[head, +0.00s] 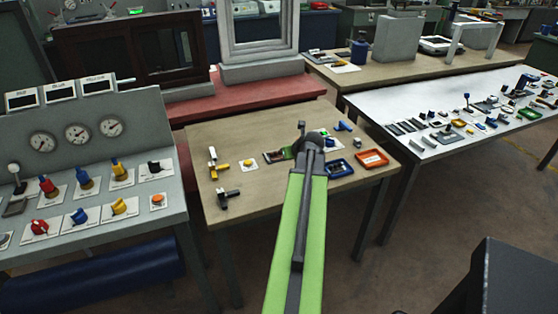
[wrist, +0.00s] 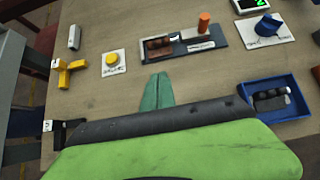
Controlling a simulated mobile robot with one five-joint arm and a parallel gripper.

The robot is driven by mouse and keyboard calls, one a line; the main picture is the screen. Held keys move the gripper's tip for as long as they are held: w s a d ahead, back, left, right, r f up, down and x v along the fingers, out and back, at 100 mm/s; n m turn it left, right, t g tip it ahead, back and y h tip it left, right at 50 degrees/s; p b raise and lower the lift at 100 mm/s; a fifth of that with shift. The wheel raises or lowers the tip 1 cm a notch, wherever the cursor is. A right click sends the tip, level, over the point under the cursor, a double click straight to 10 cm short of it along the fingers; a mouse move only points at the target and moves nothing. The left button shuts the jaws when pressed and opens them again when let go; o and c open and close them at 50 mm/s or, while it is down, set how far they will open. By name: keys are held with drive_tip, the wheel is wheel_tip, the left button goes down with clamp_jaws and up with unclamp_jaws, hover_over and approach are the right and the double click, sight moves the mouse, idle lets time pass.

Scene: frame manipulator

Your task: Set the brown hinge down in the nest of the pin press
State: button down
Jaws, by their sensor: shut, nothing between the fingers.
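The pin press, as far as I can tell, is the dark grey plate (wrist: 217,36) with an upright orange pin or knob (wrist: 204,22) near the top middle of the wrist view. A brown piece that looks like the brown hinge (wrist: 159,43) lies in the recess at the plate's left end. My gripper (wrist: 158,76) has its green fingers together and empty, just on the near side of that plate and apart from the brown piece. In the head view my arm partly hides the plate (head: 270,157).
A blue tray (wrist: 246,88) holding a dark part stands at right; an orange tray (head: 372,158) is beyond it. A yellow button (wrist: 113,59), a yellow T-shaped part (wrist: 72,73), a white part (wrist: 75,37) and a black part (wrist: 60,132) are at left. A blue knob (wrist: 265,26) is at upper right.

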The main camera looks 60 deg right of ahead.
sight(277, 152)
drive_tip(key=b+x, duration=0.3)
drive_tip(key=x, duration=0.2)
drive_tip(key=b+x, duration=0.4)
drive_tip(key=x, duration=0.1)
drive_tip(key=shift+s+d+f, duration=0.15)
drive_tip(key=shift+s, duration=0.2)
drive_tip(key=w+d, duration=0.2)
drive_tip(key=w, duration=0.1)
drive_tip(key=shift+w+d+r, duration=0.15)
drive_tip(key=shift+r, duration=0.05)
drive_tip(key=shift+w, duration=0.15)
drive_tip(key=shift+w+d, duration=0.6)
drive_tip(key=shift+w, duration=0.15)
drive_tip(key=shift+s, duration=0.1)
drive_tip(key=shift+a, duration=0.15)
